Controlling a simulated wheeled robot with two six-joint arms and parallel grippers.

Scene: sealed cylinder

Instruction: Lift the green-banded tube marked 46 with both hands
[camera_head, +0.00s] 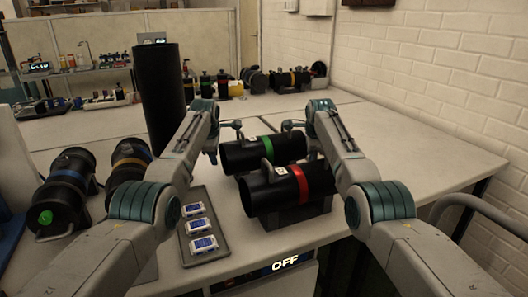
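The green-banded tube (290,148) is a black cylinder lying on its side on the table, behind the red-banded tube (262,194). A small pale label shows on it, too small to read. My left gripper (238,126) is at the tube's left part, just behind or above its upper edge. My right gripper (289,125) is at the tube's right part, near its upper far edge. The fingers are small and dark, so I cannot tell whether they are open or touching the tube. The red-banded tube partly hides the green-banded one.
A tray (190,250) with several blue-and-white items lies left of the tubes. A tall black cylinder (158,95) stands behind. The table behind the tubes is mostly clear.

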